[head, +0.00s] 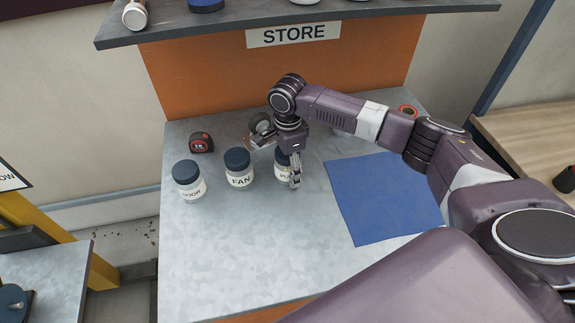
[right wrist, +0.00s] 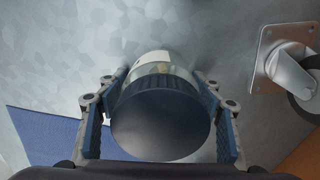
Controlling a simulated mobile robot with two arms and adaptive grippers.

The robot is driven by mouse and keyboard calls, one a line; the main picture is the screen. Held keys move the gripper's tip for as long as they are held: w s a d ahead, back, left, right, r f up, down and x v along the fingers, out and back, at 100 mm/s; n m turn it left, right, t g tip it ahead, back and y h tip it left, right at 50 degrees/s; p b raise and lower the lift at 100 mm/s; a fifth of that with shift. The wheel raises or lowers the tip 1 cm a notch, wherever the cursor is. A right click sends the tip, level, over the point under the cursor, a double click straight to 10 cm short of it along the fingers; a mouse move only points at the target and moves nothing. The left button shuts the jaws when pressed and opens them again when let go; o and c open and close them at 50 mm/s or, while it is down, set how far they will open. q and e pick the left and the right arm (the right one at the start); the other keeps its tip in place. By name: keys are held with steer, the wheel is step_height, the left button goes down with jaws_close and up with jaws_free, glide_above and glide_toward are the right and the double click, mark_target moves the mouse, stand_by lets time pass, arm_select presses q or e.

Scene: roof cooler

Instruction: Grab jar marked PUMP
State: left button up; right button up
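The jar marked PUMP (head: 282,167) stands on the grey worktop, a clear jar with a dark blue lid and white label. Its label is partly hidden by my right gripper (head: 295,172), which reaches down over it. In the right wrist view the jar's dark lid (right wrist: 160,122) lies between the two fingers of my right gripper (right wrist: 160,100), one finger close along each side. I cannot tell whether the fingers press on the jar. My left gripper is not in view.
The FAN jar (head: 239,169) stands just left of the PUMP jar, and the DOOR jar (head: 189,181) farther left. A tape measure (head: 201,142) lies behind them. A caster (right wrist: 290,68) is near the gripper. A blue mat (head: 383,197) lies right. The STORE shelf (head: 235,22) overhangs the back. The front worktop is clear.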

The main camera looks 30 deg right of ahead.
steer(key=c, duration=0.8)
steer(key=shift+c, duration=0.3)
steer(key=shift+r, duration=0.1)
